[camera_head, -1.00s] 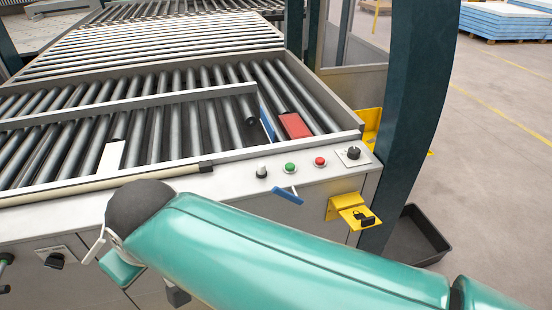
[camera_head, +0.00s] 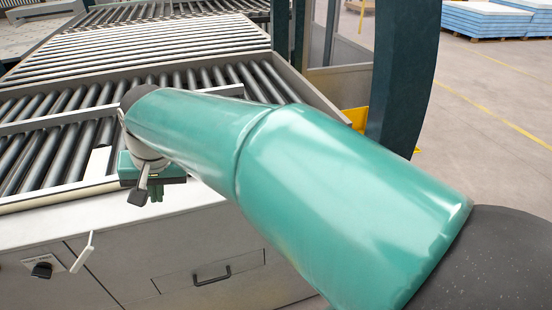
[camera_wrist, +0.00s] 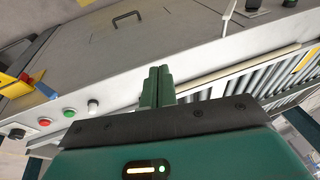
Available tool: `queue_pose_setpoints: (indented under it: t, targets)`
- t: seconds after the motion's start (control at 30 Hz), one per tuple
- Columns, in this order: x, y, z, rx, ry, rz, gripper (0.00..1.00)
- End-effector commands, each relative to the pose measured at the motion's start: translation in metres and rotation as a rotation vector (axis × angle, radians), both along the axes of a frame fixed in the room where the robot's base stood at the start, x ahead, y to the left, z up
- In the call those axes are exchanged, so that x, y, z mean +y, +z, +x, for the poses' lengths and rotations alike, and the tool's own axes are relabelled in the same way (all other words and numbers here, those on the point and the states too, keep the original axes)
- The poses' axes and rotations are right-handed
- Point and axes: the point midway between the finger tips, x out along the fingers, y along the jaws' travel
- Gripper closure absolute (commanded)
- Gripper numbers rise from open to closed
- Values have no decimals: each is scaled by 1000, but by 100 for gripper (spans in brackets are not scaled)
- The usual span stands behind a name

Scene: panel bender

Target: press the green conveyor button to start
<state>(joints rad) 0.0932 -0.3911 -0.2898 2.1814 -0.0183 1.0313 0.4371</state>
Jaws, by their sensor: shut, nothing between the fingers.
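The green button (camera_wrist: 69,113) shows in the wrist view on the pale panel, between the red button (camera_wrist: 45,121) and a pale knob (camera_wrist: 92,106). In the head view the buttons are hidden behind my arm. My gripper (camera_wrist: 158,75) is shut and empty. In the wrist view its fingers are to the right of the green button and apart from it. In the head view my gripper (camera_head: 157,192) hangs at the front edge of the roller conveyor (camera_head: 150,75), its fingers pointing down.
A dark selector knob (camera_wrist: 17,134), a yellow bracket (camera_wrist: 8,78) and a blue lever (camera_wrist: 45,90) lie left of the buttons in the wrist view. A dark green post (camera_head: 405,75) stands right of the conveyor. Open floor (camera_head: 490,140) lies beyond it.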

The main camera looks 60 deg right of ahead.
Motion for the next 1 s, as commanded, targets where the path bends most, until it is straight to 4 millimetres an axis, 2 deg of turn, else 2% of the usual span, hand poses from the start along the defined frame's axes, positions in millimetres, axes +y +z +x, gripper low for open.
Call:
queue_pose_setpoints:
  t: [0.03,0.13,0.23,0.4,0.5,0.6,0.7,1.0]
  targets:
    - [-31,-2,6,33,-131,27,100]
    - [-92,-3,8,88,-404,66,100]
    - [-154,-6,0,140,-680,82,100]
    - [-249,-7,-29,207,-1136,50,100]
    - [-288,-4,-49,227,-1348,7,100]
    - [-313,-1,-63,236,-1490,-31,100]
    - [-324,2,-70,236,-1560,-52,100]
    - [-325,3,-72,235,-1575,-55,100]
